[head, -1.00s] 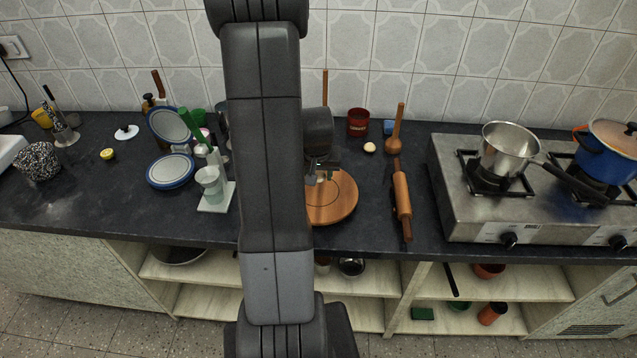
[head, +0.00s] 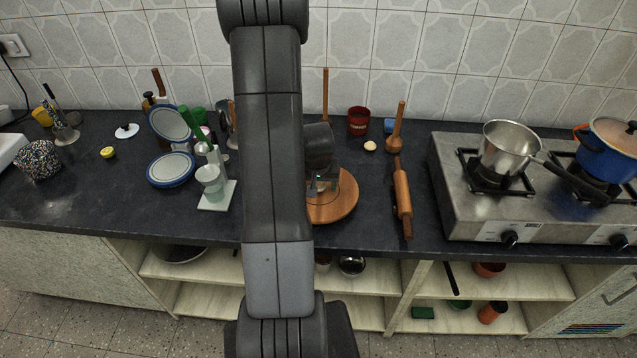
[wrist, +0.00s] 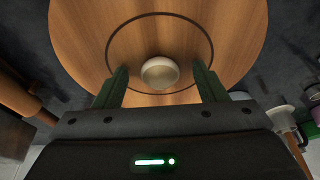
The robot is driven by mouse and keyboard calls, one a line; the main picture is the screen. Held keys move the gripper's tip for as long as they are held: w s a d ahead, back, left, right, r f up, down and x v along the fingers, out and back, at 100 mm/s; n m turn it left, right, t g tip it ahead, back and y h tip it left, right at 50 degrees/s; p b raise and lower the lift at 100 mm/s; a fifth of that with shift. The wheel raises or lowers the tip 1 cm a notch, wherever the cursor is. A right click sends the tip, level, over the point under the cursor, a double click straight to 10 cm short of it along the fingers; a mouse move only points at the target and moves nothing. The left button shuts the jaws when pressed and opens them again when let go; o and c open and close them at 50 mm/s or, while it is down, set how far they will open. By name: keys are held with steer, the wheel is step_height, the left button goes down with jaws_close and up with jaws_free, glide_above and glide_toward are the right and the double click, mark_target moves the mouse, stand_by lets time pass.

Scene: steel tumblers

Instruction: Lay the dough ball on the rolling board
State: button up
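The round wooden rolling board (head: 342,207) lies on the dark counter, partly hidden behind my arm in the head view. It fills the upper wrist view (wrist: 225,40), with a dark ring marked on it. A pale, rounded dough ball (wrist: 160,73) shows against the board inside the ring, near its lower edge. My gripper (wrist: 160,84) is over the board with its two green fingers spread, one on each side of the ball. Clear gaps show between ball and fingers. In the head view my gripper (head: 321,186) is mostly hidden by my arm.
A rolling pin (head: 403,193) lies right of the board, with a wooden masher (head: 395,138) behind it. A small pale round item (head: 370,146) sits behind the board. The stove (head: 465,215) stands at right. A green-handled tool on a white base (head: 217,196) stands left.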

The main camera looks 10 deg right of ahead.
steer(key=shift+r, duration=0.4)
steer(key=v, duration=1.1)
steer(key=shift+s+r, duration=0.2)
steer(key=shift+r, duration=0.05)
